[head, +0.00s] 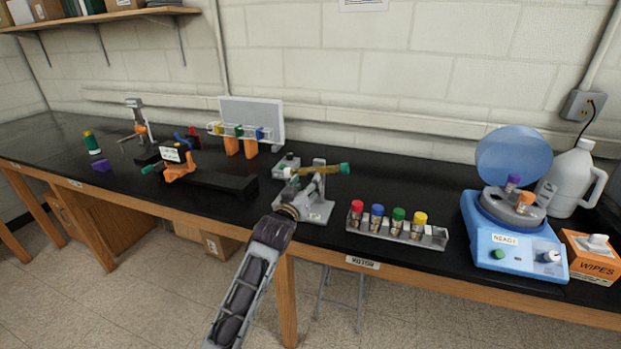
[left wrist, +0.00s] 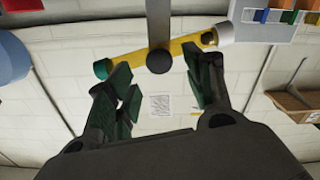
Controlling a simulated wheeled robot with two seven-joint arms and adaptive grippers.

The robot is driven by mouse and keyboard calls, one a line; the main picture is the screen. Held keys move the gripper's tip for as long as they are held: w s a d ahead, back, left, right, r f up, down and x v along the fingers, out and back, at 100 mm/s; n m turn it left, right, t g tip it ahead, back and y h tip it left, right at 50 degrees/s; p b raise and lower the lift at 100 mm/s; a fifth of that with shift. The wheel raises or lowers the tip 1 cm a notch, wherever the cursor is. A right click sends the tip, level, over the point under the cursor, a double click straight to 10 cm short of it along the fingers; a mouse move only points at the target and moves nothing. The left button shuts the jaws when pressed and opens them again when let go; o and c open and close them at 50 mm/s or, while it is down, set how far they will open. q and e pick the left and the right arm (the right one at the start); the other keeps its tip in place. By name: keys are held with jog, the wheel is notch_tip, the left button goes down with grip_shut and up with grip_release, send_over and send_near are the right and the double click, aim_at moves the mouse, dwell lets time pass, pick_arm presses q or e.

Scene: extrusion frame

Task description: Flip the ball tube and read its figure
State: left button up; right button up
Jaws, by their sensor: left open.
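The ball tube (head: 321,169) is a yellow tube on a grey stand (head: 318,211) at the middle of the bench. It lies nearly level, with its green cap to the right and a pale end to the left. No figure is readable. My right gripper is out of view.
Right of the stand is a rack (head: 398,233) of colour-capped vials, then a blue centrifuge (head: 512,262) with its lid raised. A black track (head: 212,181) with an orange clamp lies left. A whiteboard (head: 252,112) stands behind. Bare bench shows at far left.

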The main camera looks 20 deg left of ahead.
aim_at(311, 177)
pick_arm(q)
jog(key=shift+w+d, duration=0.1)
jog(key=shift+w, duration=2.05)
